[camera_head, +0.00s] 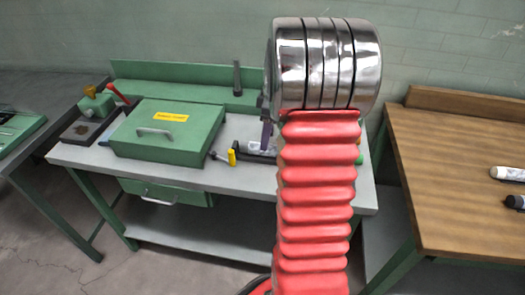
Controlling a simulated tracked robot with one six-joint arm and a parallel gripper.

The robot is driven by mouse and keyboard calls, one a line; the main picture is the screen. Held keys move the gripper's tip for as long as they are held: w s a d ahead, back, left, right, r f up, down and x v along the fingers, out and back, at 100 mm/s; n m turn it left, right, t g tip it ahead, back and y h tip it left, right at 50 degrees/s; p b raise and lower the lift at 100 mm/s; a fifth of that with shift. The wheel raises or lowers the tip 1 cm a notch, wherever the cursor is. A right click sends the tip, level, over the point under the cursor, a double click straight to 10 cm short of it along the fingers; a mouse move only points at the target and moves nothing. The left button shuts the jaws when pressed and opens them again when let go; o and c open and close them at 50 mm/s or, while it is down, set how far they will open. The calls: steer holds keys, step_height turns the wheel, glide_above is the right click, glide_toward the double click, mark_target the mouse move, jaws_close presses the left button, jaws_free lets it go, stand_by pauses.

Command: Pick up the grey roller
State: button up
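My arm, with red ribbed bellows and a shiny metal drum, rises through the middle of the head view. Of my gripper, only a dark and purplish part (266,128) seems to show at the left edge of the drum; the rest is hidden behind my arm, so its opening cannot be seen. I cannot make out a grey roller for certain. A small pale object (262,147) lies on the bench beside the purplish part, partly hidden and too small to name.
A green-framed workbench (75,158) holds a green toolbox (168,130), a yellow-and-black clamp (232,155) and a red-handled tool (118,94). A wooden table (450,190) at right carries a white cylinder (507,173) and a black one (515,201). Bare floor lies front left.

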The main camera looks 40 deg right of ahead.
mark_target(250, 148)
steer(key=f, duration=0.5)
steer(key=shift+w+a, duration=0.25)
steer(key=shift+a, duration=0.1)
steer(key=c, duration=1.2)
